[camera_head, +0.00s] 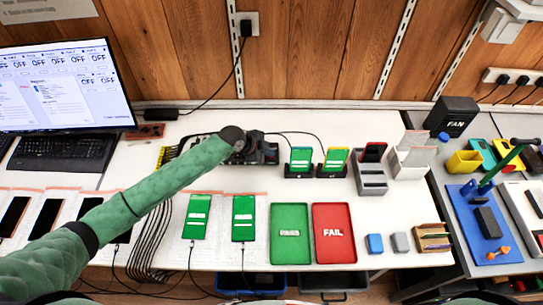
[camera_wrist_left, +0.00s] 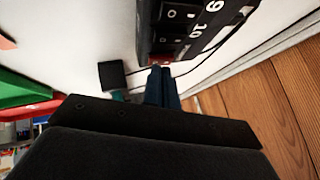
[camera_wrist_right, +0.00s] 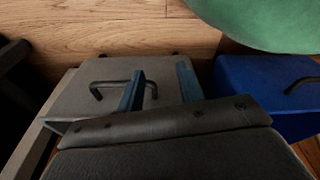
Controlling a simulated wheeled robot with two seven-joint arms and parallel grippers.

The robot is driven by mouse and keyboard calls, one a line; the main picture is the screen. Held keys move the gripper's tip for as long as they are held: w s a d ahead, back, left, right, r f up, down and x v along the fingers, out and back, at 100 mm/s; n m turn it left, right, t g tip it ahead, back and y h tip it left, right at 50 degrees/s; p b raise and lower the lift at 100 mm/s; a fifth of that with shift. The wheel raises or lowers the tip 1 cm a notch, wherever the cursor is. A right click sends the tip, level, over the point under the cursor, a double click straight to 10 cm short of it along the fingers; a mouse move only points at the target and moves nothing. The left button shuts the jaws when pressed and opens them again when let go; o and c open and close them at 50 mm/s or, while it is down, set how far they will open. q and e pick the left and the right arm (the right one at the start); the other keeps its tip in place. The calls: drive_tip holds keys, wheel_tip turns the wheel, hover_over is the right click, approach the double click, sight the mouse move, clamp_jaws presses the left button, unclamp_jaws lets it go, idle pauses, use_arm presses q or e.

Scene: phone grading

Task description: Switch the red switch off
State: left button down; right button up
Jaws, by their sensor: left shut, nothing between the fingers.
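A black box with white numbers 9 and 10 (camera_wrist_left: 190,32) fills the top of the left wrist view. A small red part (camera_wrist_left: 159,60), seemingly the red switch, shows at its near end, partly hidden by my fingertips. My left gripper (camera_wrist_left: 160,70) is shut and empty, its tips at or very close to this red part; I cannot tell whether they touch. In the head view my left arm and gripper cover much of the box, and the switch is not distinguishable. My right gripper (camera_wrist_right: 160,70) is open and empty, low over a grey drawer unit (camera_wrist_right: 75,100) with a black handle.
Two phones in dark stands (camera_head: 301,160) are right of the box. Green PASS (camera_head: 290,250) and red FAIL (camera_head: 334,252) trays lie at the table front. Black cables (camera_head: 150,235) run down the table beneath my left arm. A blue bin (camera_wrist_right: 265,85) stands beside the drawer unit.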

use_arm(q)
drive_tip(key=shift+r, duration=0.1)
drive_tip(key=shift+w+r+p, duration=0.1)
drive_tip(key=shift+r+p, duration=0.3)
drive_tip(key=shift+r, duration=0.25)
drive_tip(key=r+p, duration=0.1)
drive_tip(key=r, duration=0.2)
drive_tip(key=r+p, duration=0.1)
drive_tip(key=r, duration=0.1)
drive_tip(key=shift+w+p, duration=0.35)
idle(0.6)
